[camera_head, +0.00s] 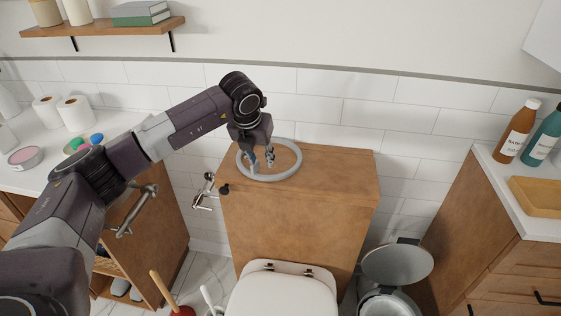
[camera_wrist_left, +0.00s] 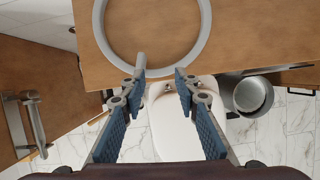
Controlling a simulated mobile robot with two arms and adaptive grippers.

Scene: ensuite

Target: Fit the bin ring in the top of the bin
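The bin ring (camera_head: 299,160) is a pale grey hoop lying flat on the wooden cistern top (camera_head: 340,170) behind the toilet. My left gripper (camera_head: 262,162) points down over the ring, its fingers apart with nothing between them. In the left wrist view the ring (camera_wrist_left: 207,40) is at the top, and the left fingertip overlaps its near rim; contact cannot be told. The bin (camera_head: 388,302) stands on the floor right of the toilet, its round grey lid (camera_head: 398,263) raised. The bin also shows in the left wrist view (camera_wrist_left: 240,95). My right gripper is not in view.
The toilet (camera_head: 283,295) stands in front of the cistern box. A metal holder (camera_head: 203,192) projects beside the box's left side. Counters flank it, with paper rolls (camera_head: 75,113) left and bottles (camera_head: 517,132) right. A plunger (camera_head: 180,310) is at the bottom left.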

